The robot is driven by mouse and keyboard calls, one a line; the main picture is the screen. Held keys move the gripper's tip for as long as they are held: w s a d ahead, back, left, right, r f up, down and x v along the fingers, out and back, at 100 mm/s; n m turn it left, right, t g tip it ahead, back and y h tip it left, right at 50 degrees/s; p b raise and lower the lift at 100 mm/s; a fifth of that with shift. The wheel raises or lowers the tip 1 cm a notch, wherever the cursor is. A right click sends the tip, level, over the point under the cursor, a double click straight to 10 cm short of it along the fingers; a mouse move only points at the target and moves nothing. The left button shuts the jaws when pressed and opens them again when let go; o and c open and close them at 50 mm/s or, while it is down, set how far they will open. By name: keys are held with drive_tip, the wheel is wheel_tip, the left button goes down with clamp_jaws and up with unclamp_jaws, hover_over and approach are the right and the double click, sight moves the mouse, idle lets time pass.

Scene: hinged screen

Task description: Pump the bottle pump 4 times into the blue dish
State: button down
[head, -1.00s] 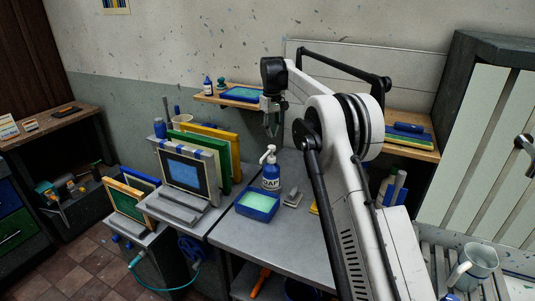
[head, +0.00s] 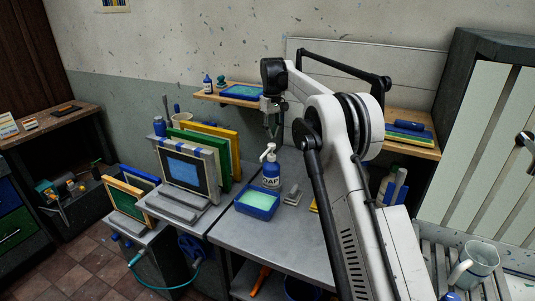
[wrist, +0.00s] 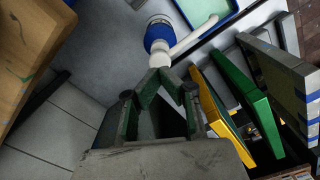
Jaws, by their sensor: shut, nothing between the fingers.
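The soap bottle (head: 271,178) is blue and white with a white pump head (head: 268,151), and stands upright on the grey worktop. The blue dish (head: 254,213) with pale green inside sits just in front of it. In the wrist view the fingertips (wrist: 160,74) meet, shut and empty, close to the white pump top (wrist: 160,60). The long white spout (wrist: 194,38) reaches towards the dish (wrist: 229,22), which is cut off by the frame edge.
Framed screens in green (head: 224,165) and yellow (head: 237,146) stand left of the bottle. A small grey block (head: 292,195) lies right of it. A wooden shelf (head: 212,97) is on the wall behind. The worktop (head: 290,235) in front is clear.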

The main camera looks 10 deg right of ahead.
sight(272, 144)
drive_tip(key=shift+f+b, duration=1.4)
drive_tip(key=shift+f, duration=1.15)
drive_tip(key=shift+r, duration=0.2)
drive_tip(key=shift+r+p, duration=1.7)
drive_tip(key=shift+r, duration=1.2)
drive_tip(key=shift+r+p, duration=1.8)
drive_tip(key=shift+r, duration=1.2)
